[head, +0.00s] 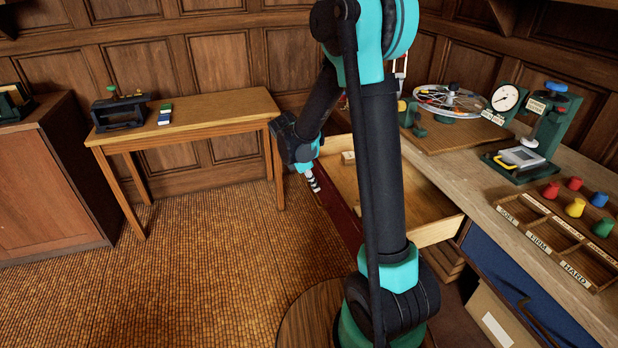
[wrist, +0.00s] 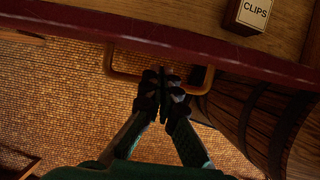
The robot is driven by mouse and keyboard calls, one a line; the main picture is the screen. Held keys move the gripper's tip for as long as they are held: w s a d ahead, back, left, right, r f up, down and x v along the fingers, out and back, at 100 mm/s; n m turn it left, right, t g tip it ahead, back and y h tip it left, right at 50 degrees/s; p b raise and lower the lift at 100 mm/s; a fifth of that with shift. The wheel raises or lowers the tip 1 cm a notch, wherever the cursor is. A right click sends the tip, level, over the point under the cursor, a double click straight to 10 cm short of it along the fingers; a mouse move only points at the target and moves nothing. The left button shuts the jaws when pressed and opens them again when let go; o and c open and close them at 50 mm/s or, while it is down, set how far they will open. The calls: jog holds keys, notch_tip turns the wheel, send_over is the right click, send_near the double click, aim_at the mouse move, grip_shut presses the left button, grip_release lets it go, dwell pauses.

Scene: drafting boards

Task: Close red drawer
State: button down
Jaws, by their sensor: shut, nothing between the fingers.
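The red drawer (head: 338,201) is pulled out from under the workbench on the right in the head view. Its red front also crosses the top of the wrist view (wrist: 60,22), with a brass bar handle (wrist: 122,73) below the edge. My gripper (head: 313,184) is shut and empty, on the outer side of the red front. In the wrist view its fingertips (wrist: 163,75) overlap the handle's middle; I cannot tell whether they touch it. My arm hides part of the drawer in the head view.
A box labelled CLIPS (wrist: 250,14) lies inside the drawer. A blue drawer (head: 510,282) is beside it under the workbench (head: 470,190), which holds a gauge, a label tray and coloured pegs. A wooden table (head: 190,122) stands at the back left. The tiled floor left of the drawer is clear.

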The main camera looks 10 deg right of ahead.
jog(key=shift+x, duration=1.5)
jog(key=shift+d, duration=0.15)
jog(key=w+d, duration=0.2)
jog(key=d, duration=0.9)
jog(key=w+d, duration=0.2)
jog(key=d, duration=0.9)
jog(key=w+d, duration=0.2)
jog(key=d, duration=1)
jog(key=shift+w+r, duration=0.1)
jog(key=shift+w, duration=0.25)
jog(key=shift+d, duration=0.1)
jog(key=shift+r, duration=0.1)
